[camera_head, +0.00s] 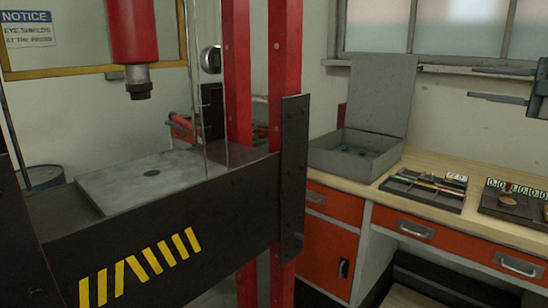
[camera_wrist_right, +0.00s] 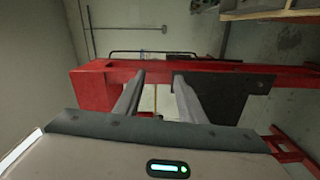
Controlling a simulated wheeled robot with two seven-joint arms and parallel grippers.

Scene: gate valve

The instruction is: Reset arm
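My right gripper (camera_head: 474,84) shows at the right edge of the head view, in front of the window and wall above the workbench. Its two grey fingers point left and stand apart with nothing between them. In the right wrist view the gripper (camera_wrist_right: 160,76) also shows two separated fingers, with a red frame (camera_wrist_right: 215,67) behind them. No contact with it can be made out. My left gripper is not in the head view. No gate valve can be made out in either view.
A press with red posts (camera_head: 283,70), a red cylinder (camera_head: 131,30) and a dark striped beam (camera_head: 170,245) fills the left. A wooden workbench (camera_head: 425,215) at right holds an open grey box (camera_head: 355,150), a tool tray (camera_head: 425,189) and a dark tray (camera_head: 515,203).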

